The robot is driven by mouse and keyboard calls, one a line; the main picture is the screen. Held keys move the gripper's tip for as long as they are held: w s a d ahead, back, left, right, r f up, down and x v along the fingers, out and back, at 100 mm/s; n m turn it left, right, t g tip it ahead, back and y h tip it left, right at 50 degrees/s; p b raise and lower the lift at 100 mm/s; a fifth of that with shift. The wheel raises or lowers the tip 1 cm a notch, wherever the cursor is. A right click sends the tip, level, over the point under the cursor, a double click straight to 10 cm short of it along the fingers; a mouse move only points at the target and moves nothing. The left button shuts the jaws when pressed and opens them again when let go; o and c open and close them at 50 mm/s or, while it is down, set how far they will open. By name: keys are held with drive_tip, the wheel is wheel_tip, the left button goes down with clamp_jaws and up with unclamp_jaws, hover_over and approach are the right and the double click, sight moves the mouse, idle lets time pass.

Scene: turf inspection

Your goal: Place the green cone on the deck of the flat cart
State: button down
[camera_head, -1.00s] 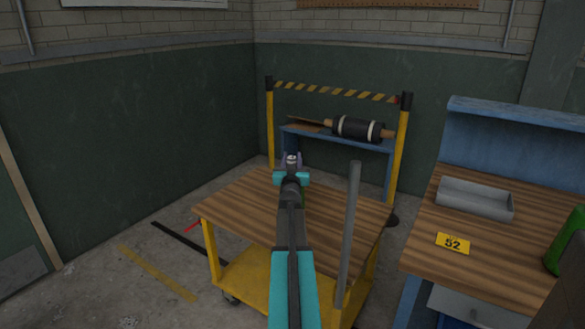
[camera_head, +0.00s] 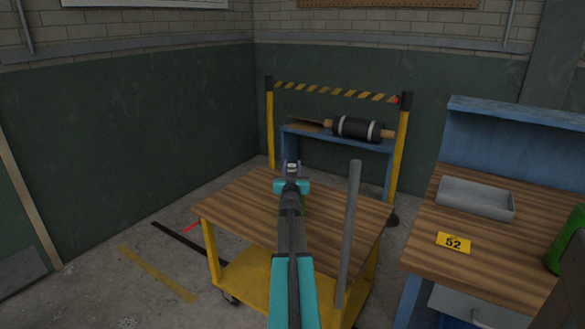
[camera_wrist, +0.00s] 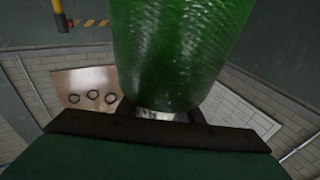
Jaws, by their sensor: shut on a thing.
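The flat cart has a striped wooden deck (camera_head: 240,212) on a yellow frame, with a grey upright post at its near right side. My gripper (camera_head: 292,170) is over the far part of the deck in the head view. It is shut on the green cone (camera_wrist: 182,50), which fills the top middle of the wrist view with a bumpy, shiny green surface. In the head view my arm hides nearly all of the cone; only a small green sliver shows beside the arm. I cannot tell whether the cone touches the deck.
A workbench (camera_head: 500,240) stands at the right with a grey tray (camera_head: 475,198), a yellow 52 tag (camera_head: 453,243) and a green object (camera_head: 568,242). Behind the cart are a striped barrier (camera_head: 335,91) and a blue stand (camera_head: 340,141) holding a black roller (camera_head: 357,129). The visible deck is bare.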

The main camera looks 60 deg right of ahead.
drive_tip(key=c, duration=1.3)
unclamp_jaws()
drive_tip(key=shift+o, duration=0.2)
drive_tip(key=shift+r, duration=0.1)
drive_tip(key=v, duration=1.2)
drive_tip(key=shift+s, duration=0.2)
